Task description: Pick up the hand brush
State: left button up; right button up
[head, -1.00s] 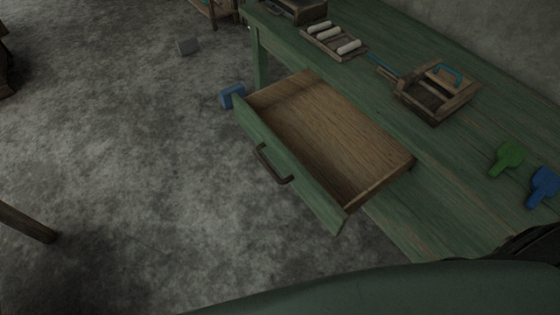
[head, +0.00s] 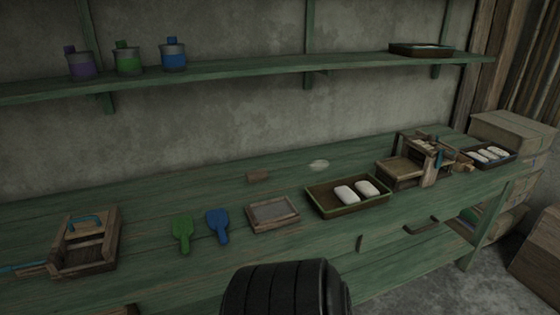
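I cannot pick out a hand brush for certain in the head view. A green paddle-shaped tool (head: 183,234) and a blue one (head: 218,224) lie side by side on the green bench (head: 330,245), their handles toward the front. A wooden open box (head: 108,250) with a blue handle (head: 85,222) stands at the left, and a blue-ended rod (head: 22,268) sticks out to its left. What lies inside the box is too dark to tell. Neither of my grippers shows.
A shallow framed tray (head: 289,226), a green-rimmed tray (head: 322,208) with white rolls, and a wooden device (head: 398,176) stand along the bench. A shelf (head: 270,72) with purple, green and blue cans runs above. Open bench top lies behind the tools. Boxes (head: 510,137) stand at right.

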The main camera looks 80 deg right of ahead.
aim_at(258, 175)
jog(key=z, duration=2.5)
jog(key=l+z, duration=0.2)
jog(key=l, duration=0.35)
jog(key=i, duration=0.05)
